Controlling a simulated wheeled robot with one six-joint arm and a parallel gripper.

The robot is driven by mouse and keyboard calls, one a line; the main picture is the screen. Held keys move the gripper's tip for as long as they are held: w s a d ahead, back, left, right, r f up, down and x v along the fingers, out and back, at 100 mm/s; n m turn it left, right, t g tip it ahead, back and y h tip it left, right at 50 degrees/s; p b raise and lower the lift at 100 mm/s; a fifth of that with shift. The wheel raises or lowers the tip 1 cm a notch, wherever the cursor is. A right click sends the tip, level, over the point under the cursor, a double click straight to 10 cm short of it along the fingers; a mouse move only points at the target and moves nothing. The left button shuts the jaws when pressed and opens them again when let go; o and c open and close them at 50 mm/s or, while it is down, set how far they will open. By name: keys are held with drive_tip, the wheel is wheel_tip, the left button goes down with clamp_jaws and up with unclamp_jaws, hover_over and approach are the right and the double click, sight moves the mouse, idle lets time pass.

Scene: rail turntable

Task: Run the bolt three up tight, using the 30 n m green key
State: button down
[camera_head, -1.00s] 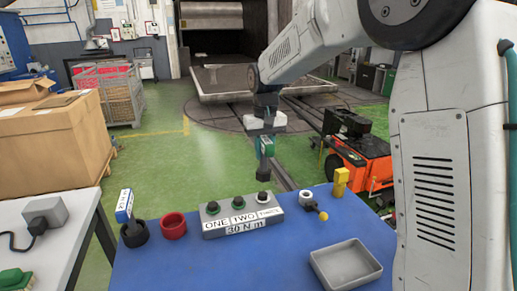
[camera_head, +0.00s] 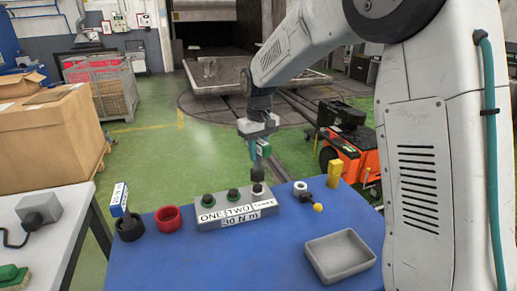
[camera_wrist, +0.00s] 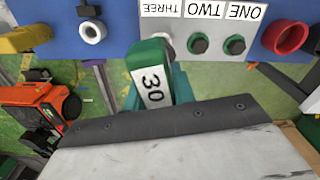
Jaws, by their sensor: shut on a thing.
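The green key (camera_wrist: 150,75), marked 30, is held in my gripper (camera_head: 260,138). In the head view the key (camera_head: 263,149) points down, and its dark shaft reaches the top of bolt three (camera_head: 258,191). I cannot tell whether it is seated on the bolt. The grey block (camera_head: 207,220) carries the labels ONE, TWO, THREE and 30 N m. Bolt one (camera_head: 208,200) and bolt two (camera_head: 233,195) show green around dark heads. In the wrist view the key covers much of bolt three.
On the blue table (camera_head: 180,265) are a red ring (camera_head: 168,218), a black holder (camera_head: 130,228) with a blue tool (camera_head: 119,199), a grey tray (camera_head: 340,255), a yellow block (camera_head: 334,172) and a white-ringed part (camera_head: 300,187) with a yellow knob. An orange machine (camera_head: 355,160) stands behind.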

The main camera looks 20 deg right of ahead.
sight(259, 161)
drive_tip(key=n, duration=0.4)
drive_tip(key=shift+d+n, duration=0.1)
drive_tip(key=shift+n, duration=0.3)
drive_tip(key=n, duration=0.5)
drive_tip(key=shift+w+d+n, duration=0.1)
drive_tip(key=shift+w+n, duration=0.05)
drive_tip(key=shift+n, duration=0.25)
drive_tip(key=n, duration=0.5)
drive_tip(key=shift+w+n, duration=0.15)
drive_tip(key=shift+n, duration=0.25)
drive_tip(key=n, duration=0.4)
drive_tip(key=shift+w+n, duration=0.1)
drive_tip(key=shift+n, duration=0.3)
drive_tip(key=shift+f, duration=2.1)
